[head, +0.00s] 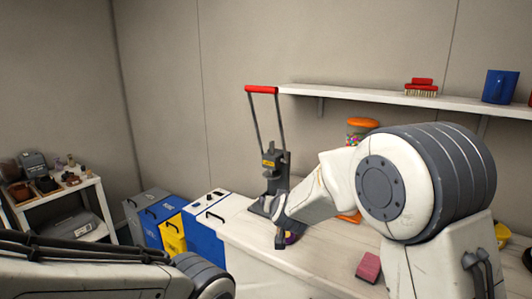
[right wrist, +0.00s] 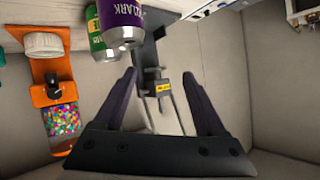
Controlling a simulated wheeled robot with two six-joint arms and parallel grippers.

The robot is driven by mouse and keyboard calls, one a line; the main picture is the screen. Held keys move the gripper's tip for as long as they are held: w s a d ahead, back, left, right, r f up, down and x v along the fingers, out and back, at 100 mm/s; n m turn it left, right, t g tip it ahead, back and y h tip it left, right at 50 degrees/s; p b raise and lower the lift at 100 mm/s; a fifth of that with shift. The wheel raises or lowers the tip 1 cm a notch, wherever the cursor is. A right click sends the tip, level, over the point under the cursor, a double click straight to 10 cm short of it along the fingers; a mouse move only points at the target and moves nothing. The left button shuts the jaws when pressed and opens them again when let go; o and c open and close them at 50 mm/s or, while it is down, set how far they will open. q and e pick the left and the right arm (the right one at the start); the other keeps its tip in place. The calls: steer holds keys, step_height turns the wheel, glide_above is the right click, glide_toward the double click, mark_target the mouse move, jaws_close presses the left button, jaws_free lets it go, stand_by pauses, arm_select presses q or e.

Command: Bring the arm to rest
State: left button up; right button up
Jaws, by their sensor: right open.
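My right arm (head: 425,185) reaches in from the right of the head view, over the white counter (head: 330,262). My right gripper (right wrist: 158,78) is open in the right wrist view, with nothing between its dark fingers. A purple can (right wrist: 121,25) and a green can (right wrist: 98,36) stand just beyond the left fingertip in that upside-down view.
A lever press with a red handle (head: 262,89) stands at the counter's back left. An orange candy dispenser (right wrist: 60,105) is beside the cans. A pink sponge (head: 369,267) lies at the front. A wall shelf (head: 375,97) runs above.

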steer(key=s+a+n+g+y, duration=0.35)
steer(key=s+a, duration=0.25)
steer(key=s, duration=0.7)
steer(key=s+d+f+n+g+h, duration=0.1)
steer(key=s+d+n+g, duration=0.1)
steer(key=s, duration=0.8)
steer(key=s+d+f+n+g+h+p, duration=0.1)
steer(key=s+d+g, duration=0.2)
steer(key=s, duration=0.6)
steer(key=s+d+f+n+g+h+p, duration=0.1)
steer(key=s+g, duration=0.3)
steer(key=s, duration=0.6)
steer(key=shift+s+d+f+n+h, duration=0.3)
steer(key=shift+d+n+h, duration=0.15)
steer(key=shift+d+n, duration=0.35)
steer(key=shift+a, duration=0.15)
